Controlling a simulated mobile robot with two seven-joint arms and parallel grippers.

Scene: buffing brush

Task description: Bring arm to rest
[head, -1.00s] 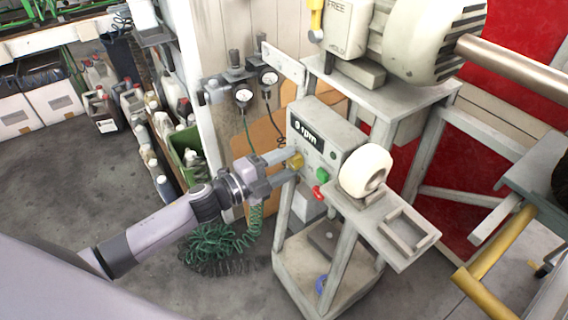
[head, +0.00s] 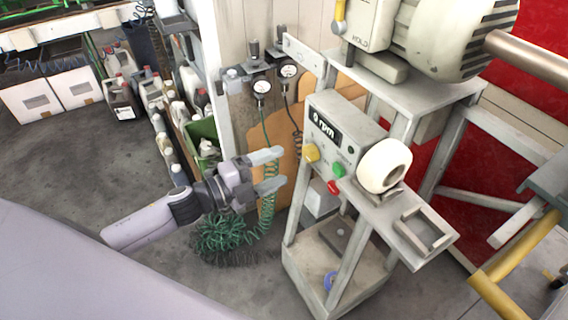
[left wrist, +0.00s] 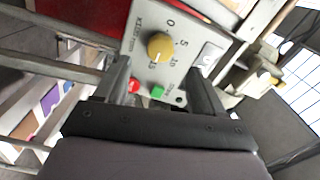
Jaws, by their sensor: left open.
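My left gripper (head: 268,170) is open and empty in the head view, to the left of the grey control box (head: 330,138) and apart from it. The box carries a display reading "0 rpm", a yellow knob (head: 311,153), a green button (head: 339,170) and a red button (head: 334,187). In the left wrist view the yellow knob (left wrist: 160,46) shows ahead between the open fingers (left wrist: 160,85), with the red button (left wrist: 134,86) and green button (left wrist: 157,92) below it. My right gripper is in neither view.
A white buffing wheel (head: 384,165) sits at the right of the box, above a small tray (head: 424,232). A coiled green hose (head: 225,232) hangs below my left gripper. Bottles and jugs (head: 122,97) stand at the left. The grey floor (head: 70,165) is clear there.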

